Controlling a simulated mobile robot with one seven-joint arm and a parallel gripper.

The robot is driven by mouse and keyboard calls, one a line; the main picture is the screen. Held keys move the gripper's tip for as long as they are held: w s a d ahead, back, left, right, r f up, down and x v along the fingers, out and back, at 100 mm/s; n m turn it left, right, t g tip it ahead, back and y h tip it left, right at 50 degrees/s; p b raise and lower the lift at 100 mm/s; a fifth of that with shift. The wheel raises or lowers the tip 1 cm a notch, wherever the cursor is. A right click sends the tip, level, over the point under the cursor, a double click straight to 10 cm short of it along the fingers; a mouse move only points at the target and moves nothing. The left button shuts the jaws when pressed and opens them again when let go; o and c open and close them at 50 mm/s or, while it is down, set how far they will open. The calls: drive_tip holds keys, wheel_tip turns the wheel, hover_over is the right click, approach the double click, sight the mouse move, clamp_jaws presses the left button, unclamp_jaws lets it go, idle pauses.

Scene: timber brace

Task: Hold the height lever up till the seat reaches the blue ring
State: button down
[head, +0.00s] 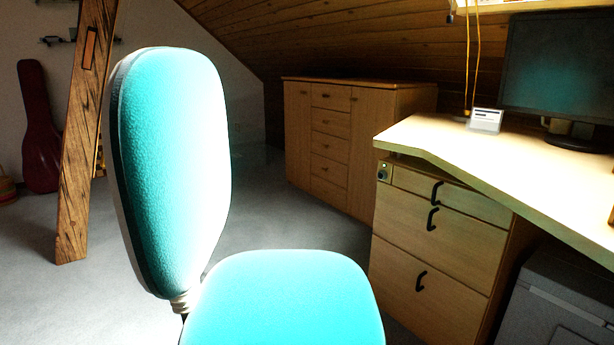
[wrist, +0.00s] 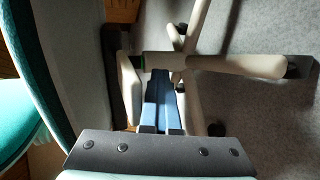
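A teal office chair shows in the head view, with its tall backrest (head: 175,170) at left and its seat (head: 285,300) at the bottom centre. In the wrist view the chair lies sideways, with teal edges at left and pale base legs (wrist: 235,66) at upper right. A thin green band (wrist: 143,62) shows at the pale column. My gripper (wrist: 164,75) reaches under the chair, its two bluish fingers side by side with little gap, tips at the pale column. I cannot make out the height lever or whether it lies between the fingertips. My gripper is outside the head view.
A wooden desk (head: 440,140) with drawers (head: 430,240) stands right of the chair. A cabinet (head: 335,130) stands behind. A timber brace (head: 82,140) leans at left. Grey floor (head: 270,210) is open between chair and cabinet.

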drive_tip(key=shift+r+p, duration=1.55)
drive_tip(key=shift+r, duration=0.1)
idle(2.0)
wheel_tip(320, 180, down, 5)
drive_tip(key=b, duration=0.4)
drive_tip(key=shift+r+b, duration=0.2)
drive_tip(key=shift+b, duration=0.1)
drive_tip(key=s, duration=1)
drive_tip(key=shift+d, duration=0.1)
